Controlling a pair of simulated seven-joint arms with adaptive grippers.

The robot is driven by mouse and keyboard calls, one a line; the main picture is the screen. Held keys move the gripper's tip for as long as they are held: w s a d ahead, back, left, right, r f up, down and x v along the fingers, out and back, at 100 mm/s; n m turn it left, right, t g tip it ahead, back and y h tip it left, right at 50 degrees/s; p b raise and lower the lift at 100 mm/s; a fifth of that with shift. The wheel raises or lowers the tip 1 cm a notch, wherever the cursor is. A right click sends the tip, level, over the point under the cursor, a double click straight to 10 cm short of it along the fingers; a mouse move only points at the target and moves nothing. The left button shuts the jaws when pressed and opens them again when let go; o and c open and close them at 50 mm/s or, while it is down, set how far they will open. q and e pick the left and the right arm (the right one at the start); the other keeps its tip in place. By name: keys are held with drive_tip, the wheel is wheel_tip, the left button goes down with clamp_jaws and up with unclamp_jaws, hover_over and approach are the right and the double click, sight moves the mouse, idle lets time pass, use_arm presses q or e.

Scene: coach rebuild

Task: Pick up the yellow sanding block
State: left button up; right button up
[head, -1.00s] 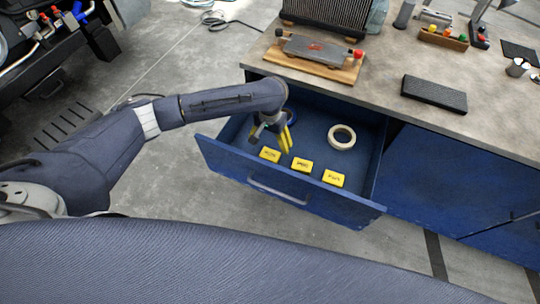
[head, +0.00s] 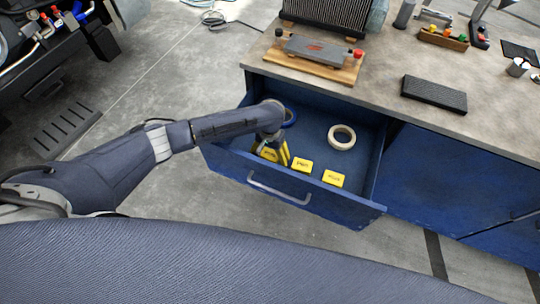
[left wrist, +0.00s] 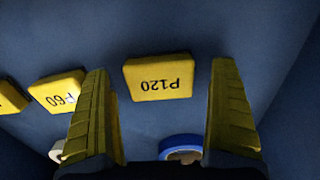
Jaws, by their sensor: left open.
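Several yellow sanding blocks lie in a row on the floor of the open blue drawer. The leftmost in the head view (head: 269,156) is partly hidden by my left gripper (head: 273,153). In the left wrist view this block (left wrist: 158,80) is marked P120 and appears between the two open yellow fingers, just beyond the tips. I cannot tell whether they touch it. The middle block (head: 302,165) also shows in the left wrist view (left wrist: 57,90). The right block (head: 333,178) is farthest from the gripper. My right gripper is not in view.
The drawer (head: 235,168) has low walls around the blocks. A cream tape roll (head: 333,141) lies behind them, and a blue roll (left wrist: 181,143) sits close to my left gripper. The workbench top (head: 375,115) overhangs behind, holding a dark block (head: 434,94).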

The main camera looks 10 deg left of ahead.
sight(270, 154)
use_arm(q)
drive_tip(key=shift+f, duration=0.15)
drive_tip(key=c, duration=1.2)
drive_tip(key=shift+c, duration=0.2)
wheel_tip(270, 154, up, 20)
idle(0.4)
